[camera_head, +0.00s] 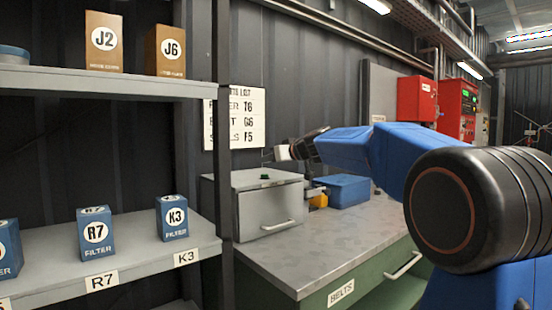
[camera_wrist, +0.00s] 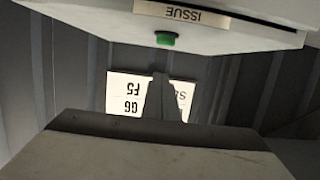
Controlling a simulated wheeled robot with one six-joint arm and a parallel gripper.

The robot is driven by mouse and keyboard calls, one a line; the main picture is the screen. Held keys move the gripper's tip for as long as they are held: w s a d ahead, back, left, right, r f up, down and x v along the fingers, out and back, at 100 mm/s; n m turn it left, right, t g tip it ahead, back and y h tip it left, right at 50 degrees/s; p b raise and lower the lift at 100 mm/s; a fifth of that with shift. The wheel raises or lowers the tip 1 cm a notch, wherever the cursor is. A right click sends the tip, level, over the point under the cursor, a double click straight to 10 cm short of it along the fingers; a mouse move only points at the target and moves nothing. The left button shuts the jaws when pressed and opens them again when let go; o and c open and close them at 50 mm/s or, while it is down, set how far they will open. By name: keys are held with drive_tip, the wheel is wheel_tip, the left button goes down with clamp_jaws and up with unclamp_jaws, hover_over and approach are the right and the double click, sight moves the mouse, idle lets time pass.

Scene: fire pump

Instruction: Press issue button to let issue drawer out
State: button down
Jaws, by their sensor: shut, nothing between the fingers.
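A grey box with a drawer (camera_head: 247,215) stands on the bench; its front and handle show, and the drawer looks closed. The green issue button (camera_head: 264,177) is on the box's top. In the wrist view the picture is upside down, with the green button (camera_wrist: 166,39) beside the ISSUE label (camera_wrist: 197,15). My gripper (camera_head: 267,154) is above the box, a little over the button and apart from it. In the wrist view my gripper (camera_wrist: 160,78) is shut and empty, its tip clear of the button.
A sign (camera_head: 236,118) hangs on the wall behind the box. A blue bin (camera_head: 342,190) stands right of the box on the bench. A shelf (camera_head: 130,262) with labelled filter boxes is at left. The bench's front part (camera_head: 345,245) is clear.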

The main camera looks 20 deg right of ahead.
sight(270, 180)
drive_tip(key=shift+s+f, duration=0.15)
drive_tip(key=shift+f, duration=1.75)
